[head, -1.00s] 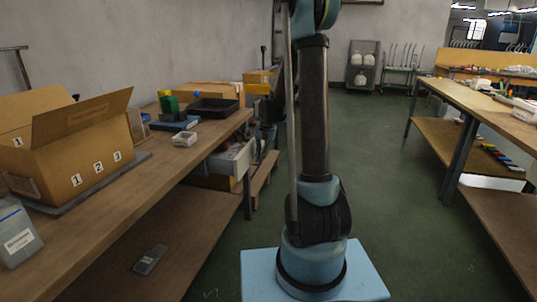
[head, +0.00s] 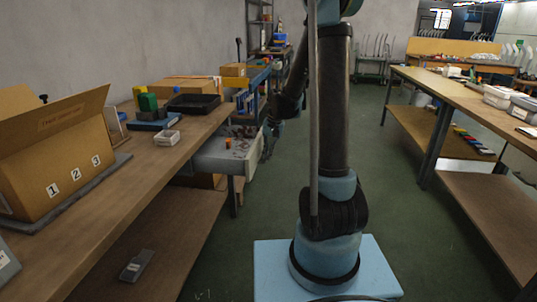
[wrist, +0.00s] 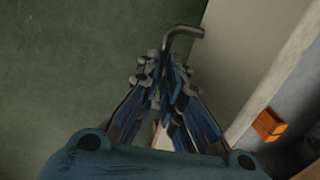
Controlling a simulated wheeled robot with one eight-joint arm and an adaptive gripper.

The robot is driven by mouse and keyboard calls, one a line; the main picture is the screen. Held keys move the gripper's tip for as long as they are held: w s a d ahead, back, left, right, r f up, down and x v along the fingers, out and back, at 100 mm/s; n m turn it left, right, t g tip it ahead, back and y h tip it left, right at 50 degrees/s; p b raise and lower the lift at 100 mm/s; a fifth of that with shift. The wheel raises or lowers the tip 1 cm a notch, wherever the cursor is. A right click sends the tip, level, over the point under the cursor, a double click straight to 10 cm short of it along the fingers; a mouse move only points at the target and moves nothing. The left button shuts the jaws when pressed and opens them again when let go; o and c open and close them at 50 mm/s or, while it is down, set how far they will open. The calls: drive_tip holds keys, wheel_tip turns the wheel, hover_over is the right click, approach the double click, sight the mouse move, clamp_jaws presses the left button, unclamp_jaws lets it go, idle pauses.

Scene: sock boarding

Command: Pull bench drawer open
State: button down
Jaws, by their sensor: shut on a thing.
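The bench drawer (head: 212,162) is a pale grey box under the left bench. It stands out from the bench, with an orange block and small parts showing inside. My gripper (head: 266,142) is at its front, small and partly dark in the head view. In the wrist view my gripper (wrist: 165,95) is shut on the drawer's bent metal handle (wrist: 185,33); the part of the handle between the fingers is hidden. The drawer's pale front (wrist: 238,60) is to the right of the fingers, and the orange block (wrist: 269,125) lies inside beyond its rim.
The left bench (head: 130,190) carries a cardboard box (head: 60,150), a black tray (head: 194,103) and a small white tray (head: 167,138). Another bench (head: 455,98) stands at the right. The green floor (head: 400,220) between the benches is clear around my base.

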drive_tip(key=shift+w, duration=0.1)
drive_tip(key=c, duration=1.7)
unclamp_jaws()
drive_tip(key=r, duration=0.4)
drive_tip(key=d+r, duration=0.1)
drive_tip(key=r, duration=0.2)
drive_tip(key=d+r, duration=0.1)
drive_tip(key=r, duration=0.3)
drive_tip(key=shift+s+r, duration=0.2)
drive_tip(key=shift+r, duration=0.1)
drive_tip(key=s+d+n+t+h, duration=0.1)
drive_tip(key=s+d, duration=0.2)
drive_tip(key=s, duration=0.6)
drive_tip(key=s+d, duration=0.4)
drive_tip(key=s, duration=0.5)
drive_tip(key=shift+n+t+h, duration=0.4)
drive_tip(key=shift+n+h, duration=0.1)
drive_tip(key=shift+n, duration=0.3)
drive_tip(key=s+d+f, duration=0.1)
drive_tip(key=s+f, duration=0.1)
drive_tip(key=s, duration=0.2)
drive_tip(key=s+d+f, duration=0.1)
drive_tip(key=s+f, duration=0.2)
drive_tip(key=s, duration=0.2)
drive_tip(key=s+d+f, duration=0.2)
drive_tip(key=s, duration=0.2)
drive_tip(key=shift+s+f, duration=0.2)
drive_tip(key=shift+s, duration=0.05)
